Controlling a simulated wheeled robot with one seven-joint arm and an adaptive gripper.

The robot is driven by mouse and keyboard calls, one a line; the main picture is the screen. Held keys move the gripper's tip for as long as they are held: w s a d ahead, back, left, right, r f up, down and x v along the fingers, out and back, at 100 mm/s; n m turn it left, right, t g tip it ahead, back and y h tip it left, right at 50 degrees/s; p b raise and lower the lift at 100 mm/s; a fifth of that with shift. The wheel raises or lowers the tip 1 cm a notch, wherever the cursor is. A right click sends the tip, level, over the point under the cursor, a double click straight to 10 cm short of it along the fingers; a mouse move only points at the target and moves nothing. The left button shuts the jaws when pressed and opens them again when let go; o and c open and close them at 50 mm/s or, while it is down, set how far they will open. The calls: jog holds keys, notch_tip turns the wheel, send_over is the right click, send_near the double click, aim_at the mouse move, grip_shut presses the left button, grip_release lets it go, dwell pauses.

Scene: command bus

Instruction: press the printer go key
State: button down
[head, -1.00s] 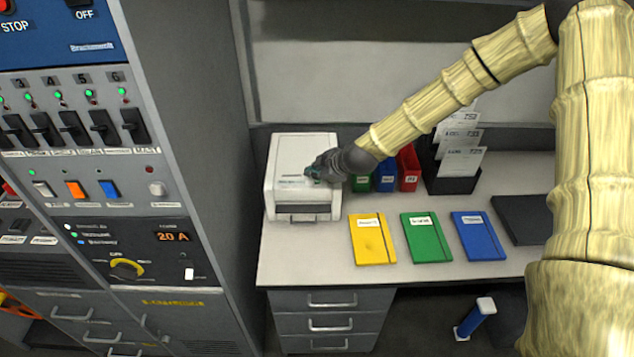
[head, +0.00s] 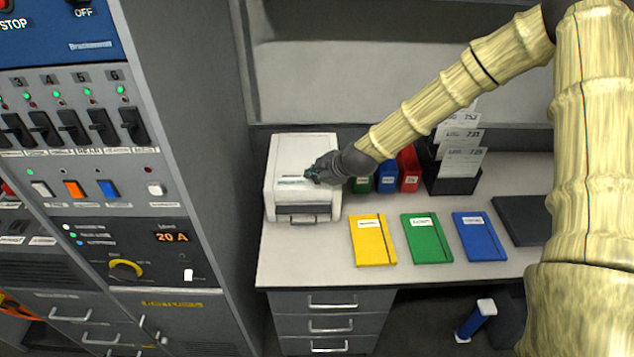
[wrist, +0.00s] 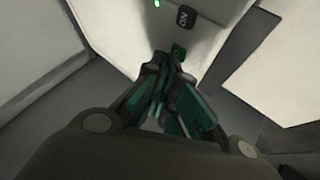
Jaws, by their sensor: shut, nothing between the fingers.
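The printer (head: 290,160) is a white box at the left end of the desk, and its white casing also fills the upper middle of the wrist view (wrist: 135,25). My gripper (head: 309,175) is over the printer's top, at its right side. In the wrist view my gripper's fingers (wrist: 167,62) are together and empty. A small dark green key (wrist: 178,50) shows right at the fingertips, partly hidden by them; I cannot tell whether they touch it. Beyond it are a black marked square (wrist: 186,17) and a lit green light (wrist: 156,3).
Green, blue and red binders (head: 409,168) stand right of the printer, beside a black card rack (head: 453,180). Yellow, green and blue notebooks (head: 427,238) lie in front on the desk (head: 310,262). A tall switch cabinet (head: 195,130) stands at the left.

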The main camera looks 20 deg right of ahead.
aim_at(314, 183)
dwell(0.6)
jog(key=shift+r+p, duration=0.35)
jog(key=shift+r, duration=0.4)
jog(key=shift+r+p, duration=1.5)
jog(key=shift+r, duration=0.9)
jog(key=shift+a+f, duration=0.1)
